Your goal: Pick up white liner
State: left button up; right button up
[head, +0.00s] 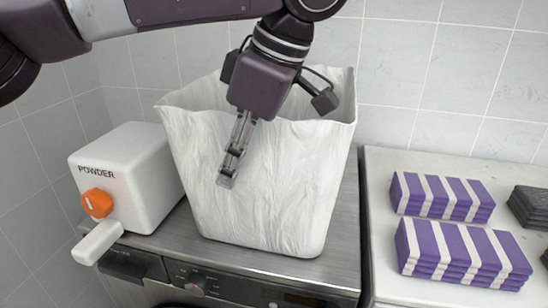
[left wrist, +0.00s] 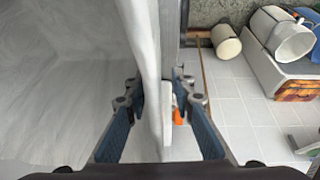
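The white liner (head: 265,190) is a tall, open-topped, wrinkled bin-shaped piece standing upright on the metal machine top. My left gripper (head: 228,172) reaches down over its front rim, with one finger visible outside the front wall; the other finger is hidden in the head view. In the left wrist view, the liner wall (left wrist: 150,65) runs between the two fingers of my left gripper (left wrist: 160,100). The fingers stand apart with gaps beside the wall, so the gripper looks open around it. My right gripper is not in view.
A white powder box (head: 140,180) with an orange knob stands close left of the liner. Purple-and-white striped towel stacks (head: 462,250) lie on the counter at right. Tiled floor (left wrist: 235,100) and a basket (left wrist: 226,42) show below.

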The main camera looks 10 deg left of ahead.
pick_arm(q)
jog(key=shift+f, duration=0.25)
jog(key=shift+c, duration=0.3)
grip_shut()
